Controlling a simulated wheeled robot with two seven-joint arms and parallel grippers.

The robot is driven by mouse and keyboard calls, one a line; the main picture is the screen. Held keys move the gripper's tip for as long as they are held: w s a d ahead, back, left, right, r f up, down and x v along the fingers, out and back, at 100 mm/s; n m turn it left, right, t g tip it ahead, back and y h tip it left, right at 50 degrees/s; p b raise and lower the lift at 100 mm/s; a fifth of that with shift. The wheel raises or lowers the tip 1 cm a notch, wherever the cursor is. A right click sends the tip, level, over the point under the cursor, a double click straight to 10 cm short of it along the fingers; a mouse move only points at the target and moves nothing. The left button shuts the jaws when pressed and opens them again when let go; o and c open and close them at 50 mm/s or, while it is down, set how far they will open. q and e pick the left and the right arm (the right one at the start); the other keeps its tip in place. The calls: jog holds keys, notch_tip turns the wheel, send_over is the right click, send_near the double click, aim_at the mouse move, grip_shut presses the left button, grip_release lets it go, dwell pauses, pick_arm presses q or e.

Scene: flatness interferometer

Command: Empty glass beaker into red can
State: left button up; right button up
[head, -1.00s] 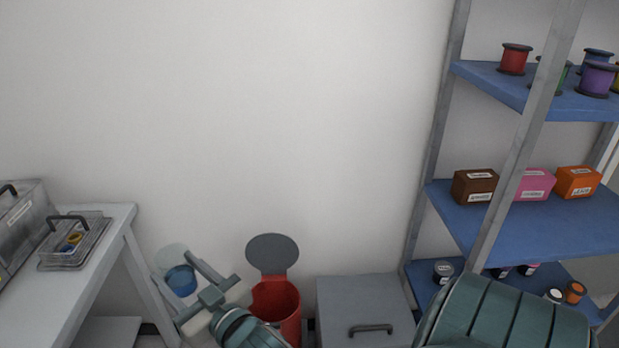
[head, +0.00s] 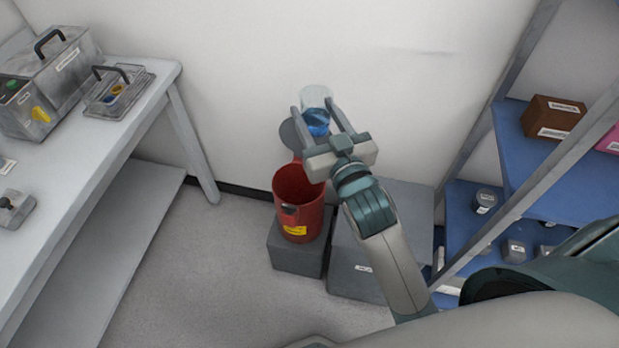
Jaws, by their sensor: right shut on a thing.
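The glass beaker (head: 315,97) is clear with blue liquid in its lower part. My right gripper (head: 322,119) is shut on it, one finger on each side. In the picture the beaker appears above and slightly right of the red can, roughly upright with a slight tilt. The red can (head: 296,199) stands open on a grey block, with a yellow label on its front. Its round grey lid (head: 291,136) is raised at the back, partly hidden by the gripper. No liquid shows inside the can. My left gripper is not in view.
A grey box (head: 358,278) stands right of the can, under my right arm. A blue-shelved rack (head: 475,207) is at right. Floor between bench and can is free.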

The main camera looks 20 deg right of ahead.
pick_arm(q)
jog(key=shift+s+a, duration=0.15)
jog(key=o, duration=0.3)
pick_arm(e)
jog(key=shift+w+a+f, duration=0.1)
jog(key=shift+f, duration=0.2)
pick_arm(q)
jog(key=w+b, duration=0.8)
jog(key=b, duration=0.1)
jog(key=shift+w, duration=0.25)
pick_arm(e)
jog(key=w+a+f+y, duration=0.1)
jog(key=a+f, duration=0.3)
jog(key=f, duration=0.6)
jog(key=w+a+f+n+y, duration=0.1)
jog(key=w+a+f, duration=0.2)
jog(key=f, duration=0.8)
jog(key=w+a+f+n+y, duration=0.1)
jog(key=a+f, duration=0.4)
jog(key=f, duration=0.5)
jog(key=shift+w+a+f, duration=0.2)
jog(key=shift+w+f, duration=0.2)
jog(key=shift+w, duration=0.2)
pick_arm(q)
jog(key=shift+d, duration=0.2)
pick_arm(e)
jog(key=shift+d+r, duration=0.1)
